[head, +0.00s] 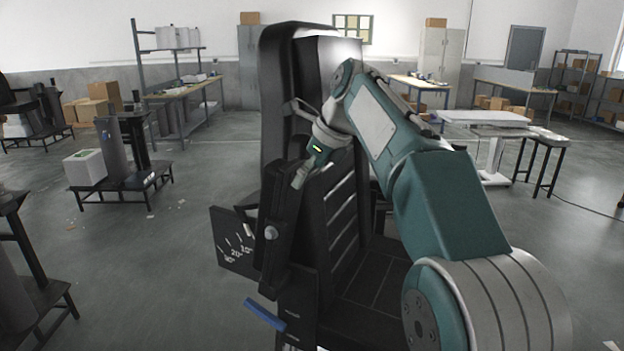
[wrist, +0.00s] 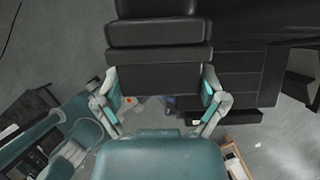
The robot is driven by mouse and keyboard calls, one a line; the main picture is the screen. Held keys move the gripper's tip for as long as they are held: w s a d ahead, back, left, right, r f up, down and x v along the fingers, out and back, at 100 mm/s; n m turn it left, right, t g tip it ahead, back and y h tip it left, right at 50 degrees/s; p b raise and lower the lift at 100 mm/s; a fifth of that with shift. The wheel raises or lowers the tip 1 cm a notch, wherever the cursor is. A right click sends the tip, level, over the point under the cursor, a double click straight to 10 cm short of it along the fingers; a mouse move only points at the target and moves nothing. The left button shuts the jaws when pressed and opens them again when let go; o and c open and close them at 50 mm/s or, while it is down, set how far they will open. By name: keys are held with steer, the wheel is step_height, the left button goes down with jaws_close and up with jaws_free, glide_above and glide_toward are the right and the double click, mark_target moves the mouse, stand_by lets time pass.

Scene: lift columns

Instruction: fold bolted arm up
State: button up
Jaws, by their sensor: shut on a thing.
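The bolted arm (head: 284,218) is a dark, narrow slab standing nearly upright at the front left of the black lift column (head: 285,100). A round knob (head: 270,232) sits on its side. My gripper (head: 300,176) is at the slab's upper end and comes down to it from the upper right. In the wrist view my gripper (wrist: 160,82) has one finger on each side of a black block, the bolted arm (wrist: 160,78), and is shut on it. The far finger is hidden in the head view.
A dark plate with white angle marks (head: 232,242) stands left of the slab. A blue bar (head: 264,314) sticks out low at the front. A ribbed black panel (head: 342,205) is close on the right. Open floor lies to the left; benches and shelves are farther back.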

steer(key=shift+r, duration=0.2)
steer(key=o, duration=1)
steer(key=shift+c, duration=0.2)
steer(key=shift+d, duration=0.1)
steer(key=shift+f, duration=0.1)
steer(key=v, duration=0.7)
steer(key=shift+d, duration=0.15)
steer(key=shift+r, duration=0.2)
